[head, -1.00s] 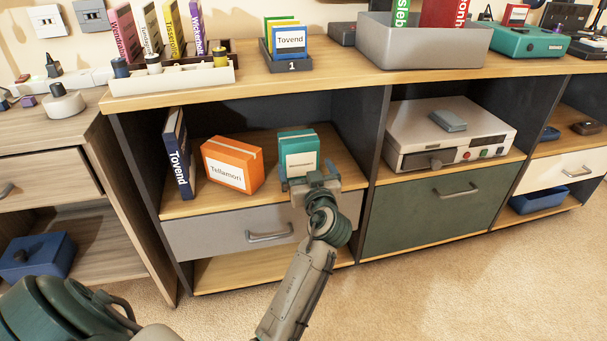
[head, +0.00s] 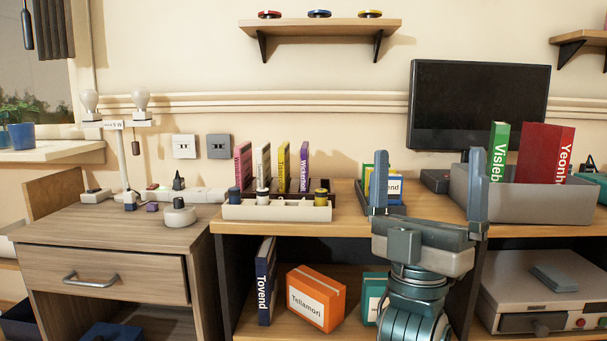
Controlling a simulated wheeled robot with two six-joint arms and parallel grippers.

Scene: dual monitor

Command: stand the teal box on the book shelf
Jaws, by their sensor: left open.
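The teal box (head: 373,292) stands upright in the open compartment under the desk top, right of the orange Tellamori box (head: 316,297). Only its left part shows; my arm hides the rest. The compartment's shelf board (head: 252,324) also bears the dark blue Tovend book (head: 265,282). My left gripper (head: 428,158) is open and empty, fingers pointing up, with its fingertips seen against the wall and monitor. It is apart from the teal box. My right gripper is not in view.
On the desk top are a row of upright books (head: 283,168), a white tray (head: 277,211), a small book holder (head: 391,208) partly behind my gripper, and a grey bin (head: 522,201) with books. A monitor (head: 478,104) stands behind. A wall shelf (head: 320,28) hangs above.

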